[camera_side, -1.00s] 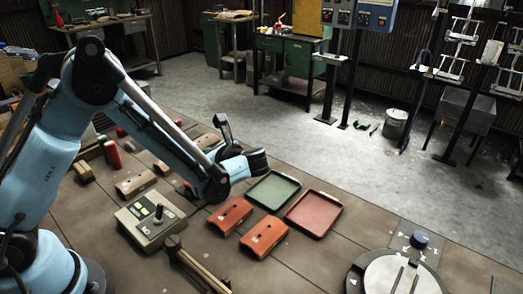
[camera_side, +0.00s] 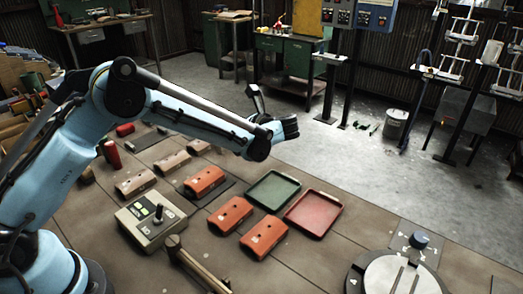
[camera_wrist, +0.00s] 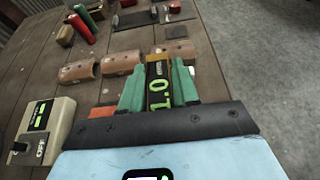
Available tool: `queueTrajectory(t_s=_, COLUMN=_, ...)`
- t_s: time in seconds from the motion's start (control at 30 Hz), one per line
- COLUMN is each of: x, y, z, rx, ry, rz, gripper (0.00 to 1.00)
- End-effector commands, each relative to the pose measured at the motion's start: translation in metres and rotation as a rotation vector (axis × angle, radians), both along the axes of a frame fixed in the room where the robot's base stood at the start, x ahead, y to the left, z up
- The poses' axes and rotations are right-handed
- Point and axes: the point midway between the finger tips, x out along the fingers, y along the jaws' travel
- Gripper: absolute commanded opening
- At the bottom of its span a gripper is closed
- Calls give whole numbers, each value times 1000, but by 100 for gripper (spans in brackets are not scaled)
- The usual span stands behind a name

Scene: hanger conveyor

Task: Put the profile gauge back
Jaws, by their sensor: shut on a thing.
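My gripper (camera_wrist: 158,92) is shut on the profile gauge (camera_wrist: 157,82), a yellow and dark piece marked "1.0" in bright green. The green fingers press it from both sides in the wrist view. In the side view my gripper (camera_side: 290,127) is raised above the far edge of the table, behind the green tray. The gauge cannot be made out there. A dark flat mat (camera_wrist: 132,19) with small items on it lies at the top of the wrist view.
Tan housings (camera_side: 135,181) and orange housings (camera_side: 264,238) stand in rows on the table. A green tray (camera_side: 273,190) and a red tray (camera_side: 314,213) lie at the right. A control box (camera_side: 152,222) sits in front. Red (camera_wrist: 81,28) and green cylinders stand upright at the back left.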

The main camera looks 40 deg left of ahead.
Motion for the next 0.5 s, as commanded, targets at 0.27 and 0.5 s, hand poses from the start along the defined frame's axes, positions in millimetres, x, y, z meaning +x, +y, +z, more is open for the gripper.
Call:
queueTrajectory(t_s=0.27, x=28, y=3, z=-14, rx=2, ry=0, rz=0, gripper=0)
queueTrajectory(t_s=0.5, x=29, y=4, z=-25, rx=2, ry=0, rz=0, gripper=0)
